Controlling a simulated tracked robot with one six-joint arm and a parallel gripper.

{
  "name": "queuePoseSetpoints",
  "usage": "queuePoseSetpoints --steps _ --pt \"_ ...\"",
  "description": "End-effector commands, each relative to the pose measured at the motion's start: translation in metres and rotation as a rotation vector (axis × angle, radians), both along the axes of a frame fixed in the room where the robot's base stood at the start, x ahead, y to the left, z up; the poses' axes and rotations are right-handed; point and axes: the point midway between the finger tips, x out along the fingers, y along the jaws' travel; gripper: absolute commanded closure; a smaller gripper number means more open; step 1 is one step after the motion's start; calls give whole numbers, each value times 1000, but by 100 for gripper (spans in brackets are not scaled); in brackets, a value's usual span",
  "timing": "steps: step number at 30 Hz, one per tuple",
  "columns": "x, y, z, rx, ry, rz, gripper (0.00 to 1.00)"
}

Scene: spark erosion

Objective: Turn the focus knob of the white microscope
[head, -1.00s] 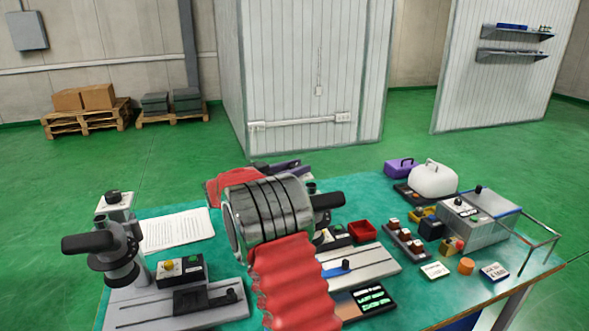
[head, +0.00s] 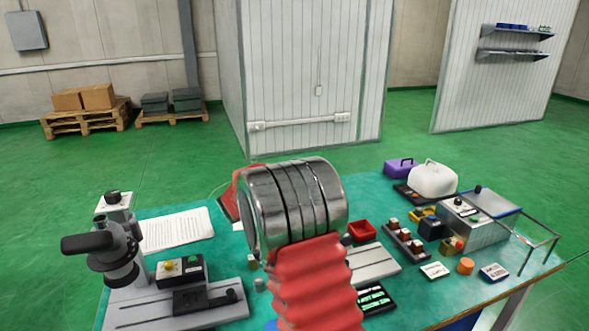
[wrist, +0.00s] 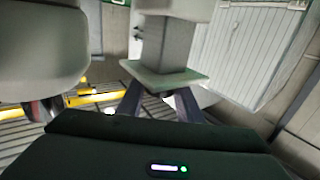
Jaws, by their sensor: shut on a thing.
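My silver and red arm covers the middle of the table in the head view and hides my gripper there. Behind it, the right-hand microscope shows only part of its pale base (head: 376,262); its head and focus knob are hidden. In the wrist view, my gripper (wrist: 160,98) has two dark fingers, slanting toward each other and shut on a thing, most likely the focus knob. A pale green plate (wrist: 165,80) under a grey column hides the tips and what they hold. A rounded pale grey part (wrist: 40,45) is close at upper left.
Another microscope (head: 110,245), with a black eyepiece, stands at the table's left. White sheets (head: 178,228) lie behind it. A red bin (head: 361,231), a white case (head: 432,179) and a wire frame (head: 530,240) are to the right.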

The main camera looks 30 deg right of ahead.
Motion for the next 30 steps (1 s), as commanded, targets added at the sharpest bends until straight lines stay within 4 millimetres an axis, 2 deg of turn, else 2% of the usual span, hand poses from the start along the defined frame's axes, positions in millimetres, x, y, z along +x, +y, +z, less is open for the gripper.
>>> queuePoseSetpoints --steps 1,9,20,26,30 --pt "3 1 3 -4 -4 6 67" --pt "1 1 2 -2 -2 3 49" --pt "-1 6 1 -2 -2 2 49" --pt "-8 27 1 -2 -1 4 49" --pt "-16 49 1 -1 -1 4 49"
